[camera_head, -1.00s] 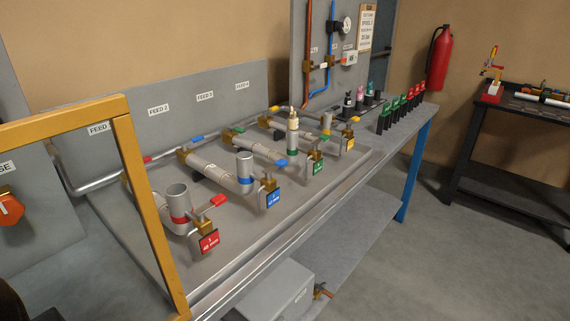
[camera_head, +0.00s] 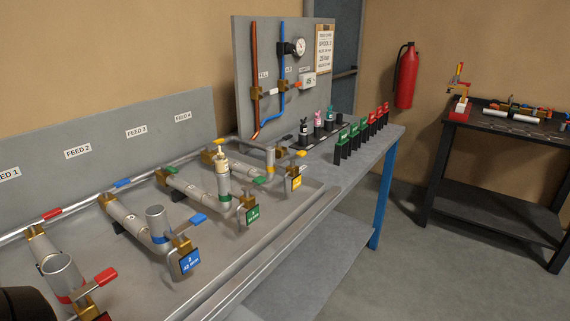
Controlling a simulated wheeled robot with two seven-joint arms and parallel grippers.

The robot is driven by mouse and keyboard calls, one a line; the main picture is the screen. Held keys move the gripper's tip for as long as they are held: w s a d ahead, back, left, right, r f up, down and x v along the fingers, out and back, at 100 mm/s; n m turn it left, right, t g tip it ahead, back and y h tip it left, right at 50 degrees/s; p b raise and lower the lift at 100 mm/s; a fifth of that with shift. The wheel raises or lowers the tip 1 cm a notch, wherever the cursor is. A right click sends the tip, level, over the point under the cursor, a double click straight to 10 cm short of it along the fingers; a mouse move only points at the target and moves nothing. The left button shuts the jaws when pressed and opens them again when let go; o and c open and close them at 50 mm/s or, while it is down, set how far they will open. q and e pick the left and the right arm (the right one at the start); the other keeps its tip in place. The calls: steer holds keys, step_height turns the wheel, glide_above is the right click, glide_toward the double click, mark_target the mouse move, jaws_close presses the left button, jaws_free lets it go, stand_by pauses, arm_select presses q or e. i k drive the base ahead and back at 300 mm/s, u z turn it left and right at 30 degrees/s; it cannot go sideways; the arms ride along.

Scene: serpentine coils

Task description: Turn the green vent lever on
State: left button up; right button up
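The green vent lever (camera_head: 258,181) sits near the free end of the third pipe run, just above the green tag (camera_head: 252,214) in the head view. It is small here, and its exact angle is hard to read. Neither of my grippers is in view. A dark rounded shape at the lower left corner may be part of my arm.
Blue vent lever (camera_head: 197,220), red vent lever (camera_head: 105,276) and yellow vent lever (camera_head: 301,154) flank it on neighbouring runs. Open floor (camera_head: 400,285) lies right of the bench.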

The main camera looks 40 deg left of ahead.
mark_target(259, 180)
steer(key=i, duration=0.25)
steer(key=u, duration=1.3)
